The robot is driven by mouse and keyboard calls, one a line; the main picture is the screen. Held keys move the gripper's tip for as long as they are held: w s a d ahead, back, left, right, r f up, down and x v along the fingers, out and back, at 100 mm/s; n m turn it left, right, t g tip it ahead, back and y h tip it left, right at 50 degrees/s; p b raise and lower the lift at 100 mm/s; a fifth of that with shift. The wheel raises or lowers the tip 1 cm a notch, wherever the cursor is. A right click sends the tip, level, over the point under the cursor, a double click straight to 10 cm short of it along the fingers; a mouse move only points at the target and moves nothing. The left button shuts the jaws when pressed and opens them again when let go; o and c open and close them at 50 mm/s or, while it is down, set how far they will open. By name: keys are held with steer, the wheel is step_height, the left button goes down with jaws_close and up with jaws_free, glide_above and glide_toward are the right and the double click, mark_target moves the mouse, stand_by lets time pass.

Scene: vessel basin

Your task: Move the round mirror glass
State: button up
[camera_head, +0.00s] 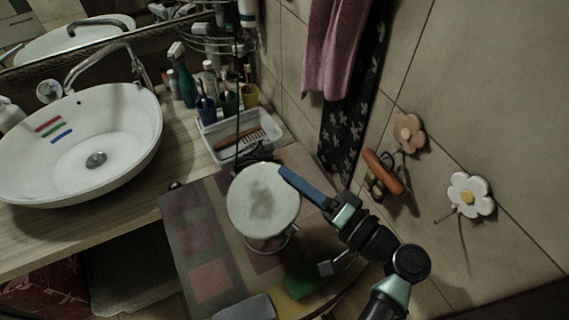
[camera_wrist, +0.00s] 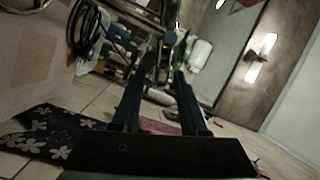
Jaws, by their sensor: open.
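The round mirror glass (camera_head: 262,203) shows as a pale disc with a grey smudge in the head view. It stands on a thin metal stand on a patterned cloth. My gripper (camera_head: 287,174) has its blue fingers at the mirror's upper right rim, overlapping it in the picture. I cannot tell whether they touch it. In the wrist view my gripper (camera_wrist: 160,76) has its two fingers apart. The mirror is not clearly recognisable there.
A white basin (camera_head: 132,155) stands on the wooden counter at left. A white tray (camera_head: 271,133) with a comb and cups are behind the mirror. A green object (camera_head: 302,282) and a grey object (camera_head: 243,308) lie in front. Wall flowers (camera_head: 482,190) and a towel are at right.

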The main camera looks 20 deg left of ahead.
steer(key=shift+x, duration=1.45)
steer(key=shift+w+d, duration=0.1)
jaws_close()
